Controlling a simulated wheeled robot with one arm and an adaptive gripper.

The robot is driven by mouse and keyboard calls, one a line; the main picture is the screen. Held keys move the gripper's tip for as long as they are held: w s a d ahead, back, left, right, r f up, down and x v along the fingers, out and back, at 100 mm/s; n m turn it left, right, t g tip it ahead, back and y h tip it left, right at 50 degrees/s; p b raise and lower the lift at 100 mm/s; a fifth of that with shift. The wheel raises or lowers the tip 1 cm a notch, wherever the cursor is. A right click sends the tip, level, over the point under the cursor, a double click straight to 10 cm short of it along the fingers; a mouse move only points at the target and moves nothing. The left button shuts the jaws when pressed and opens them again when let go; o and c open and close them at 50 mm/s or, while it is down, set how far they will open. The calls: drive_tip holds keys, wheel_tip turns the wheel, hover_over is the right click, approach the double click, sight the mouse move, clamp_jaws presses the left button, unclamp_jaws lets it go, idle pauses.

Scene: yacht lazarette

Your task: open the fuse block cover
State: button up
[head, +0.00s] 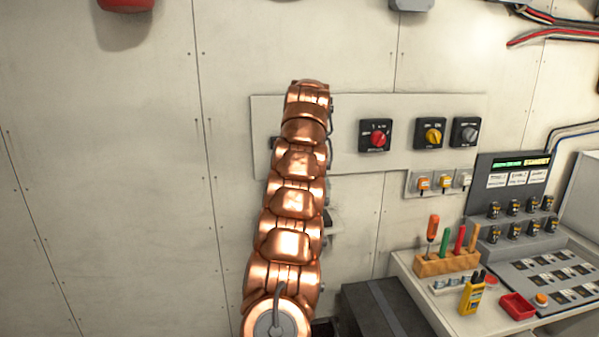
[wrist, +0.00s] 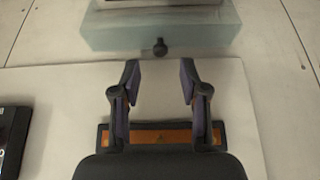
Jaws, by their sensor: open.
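The fuse block cover (wrist: 110,32) is a pale, see-through box front across the top of the wrist view. A small dark knob (wrist: 160,47) sits at the middle of its lower edge. My gripper (wrist: 159,76) is open and empty. Its two fingertips are just below the knob in the picture, one to each side of it. I see no contact with the knob or cover. The inside of the block is mostly out of the frame. In the head view my copper-coloured arm hides the gripper and the cover.
A pale panel (head: 345,150) on the wall carries a red switch (head: 378,137), a yellow switch (head: 432,135) and a grey switch (head: 465,134).

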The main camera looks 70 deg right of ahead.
drive_tip(key=shift+v, duration=1.7)
